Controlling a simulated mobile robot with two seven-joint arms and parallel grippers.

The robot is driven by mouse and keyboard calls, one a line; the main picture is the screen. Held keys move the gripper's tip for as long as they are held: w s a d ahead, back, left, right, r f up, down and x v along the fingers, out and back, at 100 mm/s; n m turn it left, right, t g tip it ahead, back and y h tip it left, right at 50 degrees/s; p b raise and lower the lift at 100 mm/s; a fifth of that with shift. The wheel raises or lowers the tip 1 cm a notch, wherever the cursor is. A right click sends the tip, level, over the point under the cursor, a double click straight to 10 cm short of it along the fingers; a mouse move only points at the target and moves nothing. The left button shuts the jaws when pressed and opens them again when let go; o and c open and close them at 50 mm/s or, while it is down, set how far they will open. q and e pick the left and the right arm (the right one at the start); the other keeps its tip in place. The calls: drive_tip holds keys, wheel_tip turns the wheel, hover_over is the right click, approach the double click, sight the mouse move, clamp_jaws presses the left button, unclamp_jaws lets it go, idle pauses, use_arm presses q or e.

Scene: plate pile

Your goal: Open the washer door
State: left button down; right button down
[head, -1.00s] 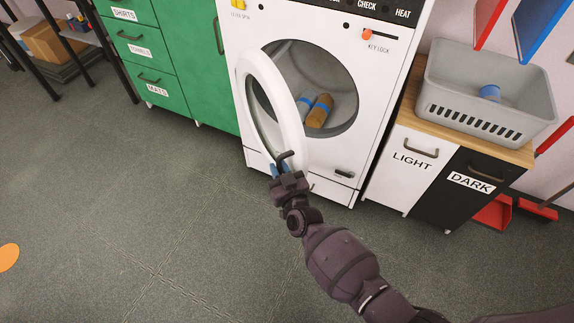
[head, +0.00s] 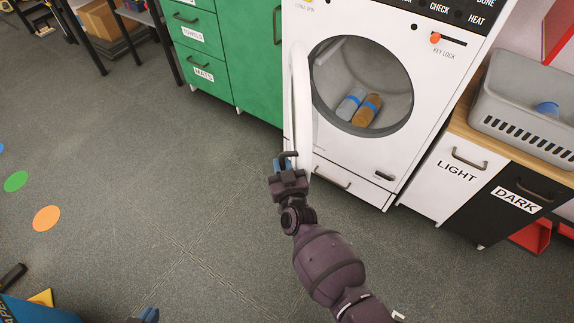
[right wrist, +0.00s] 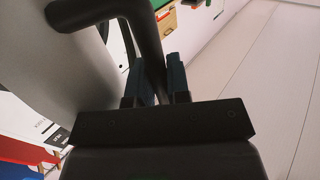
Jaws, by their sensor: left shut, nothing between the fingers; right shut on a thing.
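The white washer (head: 345,165) stands at the back with its round opening exposed. Its white ring-shaped door (head: 301,110) is swung out at the left side, seen nearly edge-on. My right gripper (head: 287,165) is shut on the dark door handle (head: 288,154); the right wrist view shows the handle bar (right wrist: 145,40) between the fingers (right wrist: 158,82). Two rolled cloths, one grey (head: 350,104) and one orange-brown (head: 367,110), lie in the drum.
Green drawers (head: 200,60) stand left of the washer. White LIGHT (head: 445,180) and black DARK (head: 495,205) cabinets stand right, under a grey basket (head: 520,130). Coloured floor dots (head: 46,218) and a blue box (head: 30,310) are at left. The floor before the washer is clear.

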drive_tip(key=shift+a, duration=0.2)
idle(0.3)
drive_tip(key=c, duration=1.4)
unclamp_jaws()
drive_tip(key=shift+s+d, duration=0.1)
drive_tip(key=shift+s, duration=0.2)
drive_tip(key=p+v, duration=0.2)
drive_tip(key=v, duration=0.8)
